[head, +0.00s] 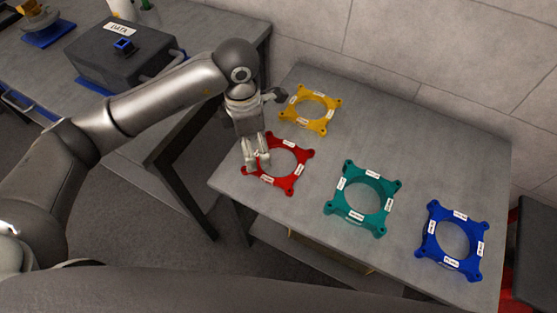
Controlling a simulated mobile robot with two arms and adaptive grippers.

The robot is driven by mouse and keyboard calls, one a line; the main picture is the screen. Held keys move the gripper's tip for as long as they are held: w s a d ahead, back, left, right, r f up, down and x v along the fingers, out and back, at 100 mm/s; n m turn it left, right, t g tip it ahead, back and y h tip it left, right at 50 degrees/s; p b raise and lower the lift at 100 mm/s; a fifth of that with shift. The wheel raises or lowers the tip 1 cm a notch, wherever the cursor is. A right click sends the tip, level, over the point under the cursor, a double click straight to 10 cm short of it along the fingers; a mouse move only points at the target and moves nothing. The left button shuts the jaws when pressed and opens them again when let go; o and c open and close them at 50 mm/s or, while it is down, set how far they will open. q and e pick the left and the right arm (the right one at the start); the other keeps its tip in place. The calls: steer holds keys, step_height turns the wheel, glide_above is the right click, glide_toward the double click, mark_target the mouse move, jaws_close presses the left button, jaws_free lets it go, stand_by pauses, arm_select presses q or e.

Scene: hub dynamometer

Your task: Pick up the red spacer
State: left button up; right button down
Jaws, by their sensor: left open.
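The red spacer (294,183) is a flat square ring with lugs at its corners and white labels. It lies on the grey table (300,235), towards the table's left side. My left gripper (258,163) is open and points down at the left part of the red spacer's ring. Its fingers and wrist hide part of that side. I cannot tell whether the fingers touch the spacer or hover just above it. My right gripper is not in view.
A yellow spacer (326,94) lies behind the red one, a teal spacer (345,207) to its right, and a blue spacer (433,255) farther right. A dark box (108,65) labelled DATA stands on another table at the upper left. A wall runs behind the spacers' table.

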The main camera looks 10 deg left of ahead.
arm_select(q)
steer(key=f, duration=0.3)
steer(key=a+f, duration=0.1)
steer(key=f, duration=0.3)
steer(key=f+p, duration=0.1)
steer(key=f, duration=0.2)
steer(key=shift+w+a+f, duration=0.15)
steer(key=shift+a+f, duration=0.05)
steer(key=shift+f, duration=0.15)
steer(key=shift+c, duration=0.3)
jaws_close()
